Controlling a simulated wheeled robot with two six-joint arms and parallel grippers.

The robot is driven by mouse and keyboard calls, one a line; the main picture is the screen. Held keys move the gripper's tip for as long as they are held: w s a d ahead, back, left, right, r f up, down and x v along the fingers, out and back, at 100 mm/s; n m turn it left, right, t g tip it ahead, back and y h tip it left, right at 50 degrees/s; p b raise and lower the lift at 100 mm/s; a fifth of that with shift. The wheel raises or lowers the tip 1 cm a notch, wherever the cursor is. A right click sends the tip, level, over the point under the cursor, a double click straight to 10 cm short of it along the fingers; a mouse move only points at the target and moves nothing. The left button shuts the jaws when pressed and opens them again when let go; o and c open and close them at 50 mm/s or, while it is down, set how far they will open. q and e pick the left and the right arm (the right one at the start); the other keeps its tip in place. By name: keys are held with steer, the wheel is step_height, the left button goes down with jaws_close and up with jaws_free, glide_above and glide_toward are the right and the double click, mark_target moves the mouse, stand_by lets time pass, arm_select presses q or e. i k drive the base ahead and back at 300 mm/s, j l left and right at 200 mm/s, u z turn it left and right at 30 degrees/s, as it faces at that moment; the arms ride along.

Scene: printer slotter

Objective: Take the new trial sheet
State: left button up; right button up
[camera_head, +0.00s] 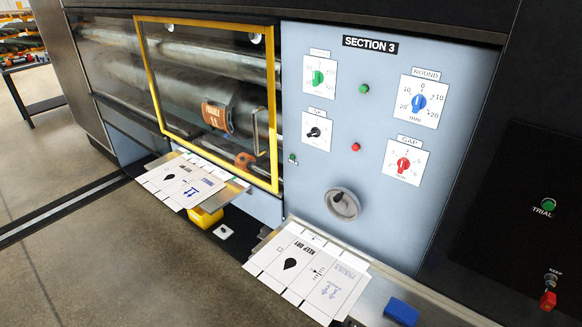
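Two white printed sheets show. The left sheet (180,181) lies on a metal ledge below the yellow-framed window, with its near end sticking out past the ledge; it bears a black drop mark and blue print. The right sheet (291,263) lies on a ledge below the control panel; it reads KEEP DRY and bears a black drop mark and pale violet print. Its near edge also overhangs. I cannot tell from labels which one is the new trial sheet. Neither of my grippers is in view.
The SECTION 3 panel (330,100) carries several dials, buttons and a round knob (342,203). A yellow block (205,217) sits under the left sheet; a blue block (402,311) is right.

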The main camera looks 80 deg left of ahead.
mark_target(187, 186)
steer(key=u, duration=3.7)
steer(key=i+j+z, duration=0.3)
steer(key=i+j, duration=0.15)
steer(key=j, duration=0.2)
steer(key=i+j+z, duration=0.15)
steer(key=j, duration=0.2)
steer(key=i+j+z, duration=0.15)
steer(key=j, duration=0.2)
steer(key=i+j+z, duration=0.15)
steer(key=j, duration=0.25)
steer(key=i+j+z, duration=0.15)
steer(key=j, duration=0.25)
steer(key=i, duration=0.05)
